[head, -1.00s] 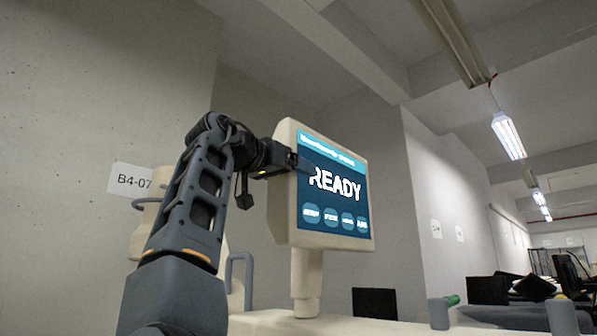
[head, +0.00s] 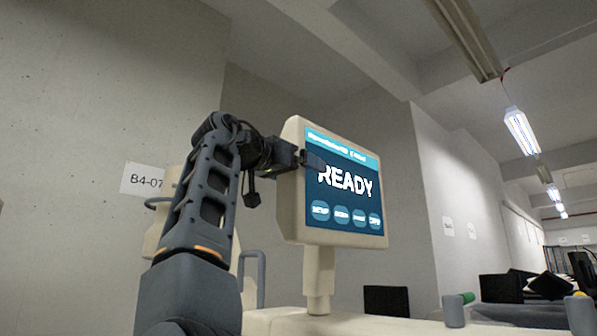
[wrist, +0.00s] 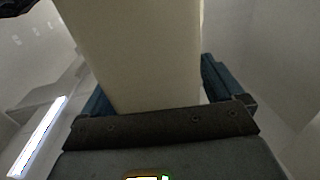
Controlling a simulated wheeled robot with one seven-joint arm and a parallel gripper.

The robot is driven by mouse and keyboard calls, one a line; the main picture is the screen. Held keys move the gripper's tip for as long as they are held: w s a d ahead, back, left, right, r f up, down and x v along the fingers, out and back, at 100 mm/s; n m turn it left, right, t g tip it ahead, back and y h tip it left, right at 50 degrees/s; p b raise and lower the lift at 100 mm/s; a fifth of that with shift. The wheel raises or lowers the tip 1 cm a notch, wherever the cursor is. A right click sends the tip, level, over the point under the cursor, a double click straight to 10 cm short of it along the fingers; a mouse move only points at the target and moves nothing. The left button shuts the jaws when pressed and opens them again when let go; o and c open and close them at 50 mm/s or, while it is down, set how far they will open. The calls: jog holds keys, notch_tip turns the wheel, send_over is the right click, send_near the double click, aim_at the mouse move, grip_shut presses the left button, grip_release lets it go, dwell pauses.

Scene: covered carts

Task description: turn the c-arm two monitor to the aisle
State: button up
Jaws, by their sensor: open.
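The monitor (head: 343,226) is a cream-framed screen reading "READY" on a short post (head: 319,280). Its lit screen faces toward the right and partly toward me. My gripper (head: 309,160) is at the monitor's left edge, with a dark finger showing in front of the screen. In the wrist view, the cream side of the monitor (wrist: 140,55) stands between my two open fingers, one on each side. I cannot tell whether either finger touches it. The finger behind the monitor is hidden in the head view.
The cream cart top (head: 385,327) lies below the monitor, with a grey handle (head: 261,280) at left. A wall sign "B4-07" (head: 142,180) is behind my arm. Grey posts (head: 454,310) and dark equipment (head: 520,287) stand at right.

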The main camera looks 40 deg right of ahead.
jog(key=b+v, duration=0.1)
jog(key=v, duration=0.6)
jog(key=shift+a+b, duration=0.3)
jog(key=shift+b, duration=0.1)
